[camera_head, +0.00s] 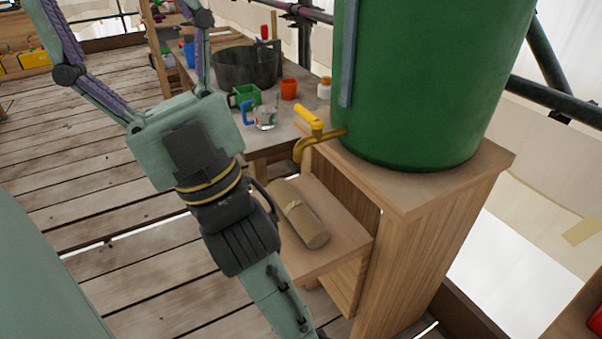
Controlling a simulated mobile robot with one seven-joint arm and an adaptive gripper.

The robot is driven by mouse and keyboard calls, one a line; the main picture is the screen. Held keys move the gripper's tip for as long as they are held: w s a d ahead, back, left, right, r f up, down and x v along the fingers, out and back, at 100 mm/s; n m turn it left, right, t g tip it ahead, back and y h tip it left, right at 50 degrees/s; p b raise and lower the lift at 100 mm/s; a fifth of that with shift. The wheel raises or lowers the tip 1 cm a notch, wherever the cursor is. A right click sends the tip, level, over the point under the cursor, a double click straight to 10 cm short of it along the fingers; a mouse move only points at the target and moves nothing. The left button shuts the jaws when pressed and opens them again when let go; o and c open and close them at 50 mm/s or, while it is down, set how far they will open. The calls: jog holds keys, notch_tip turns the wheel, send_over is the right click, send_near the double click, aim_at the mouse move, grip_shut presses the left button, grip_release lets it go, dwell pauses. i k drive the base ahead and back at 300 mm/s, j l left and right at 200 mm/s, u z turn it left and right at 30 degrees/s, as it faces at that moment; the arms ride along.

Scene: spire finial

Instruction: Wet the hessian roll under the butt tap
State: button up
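The hessian roll (301,214) is a tan cylinder with a paler tie around it. It lies on its side on a low wooden shelf (338,254), below and in front of the tap. The butt (425,80) is a large green barrel on a wooden stand (420,205). Its brass tap (305,146) has a yellow-orange lever (308,117). I see no water coming from the spout. My gripper (118,20) points up the picture, left of the tap and away from the roll. Its fingers are spread wide with nothing between them; their tips run to the top edge.
A grey bench (270,140) behind the tap holds a dark tub (246,66), a green mug (246,97), a clear blue-handled jug (264,119), an orange cup (289,89) and a white jar (324,88). Scaffold poles run behind the butt. The plank floor (85,185) is open at left.

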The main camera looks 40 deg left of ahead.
aim_at(316, 123)
jog(key=j+u, duration=1)
jog(key=j, duration=0.15)
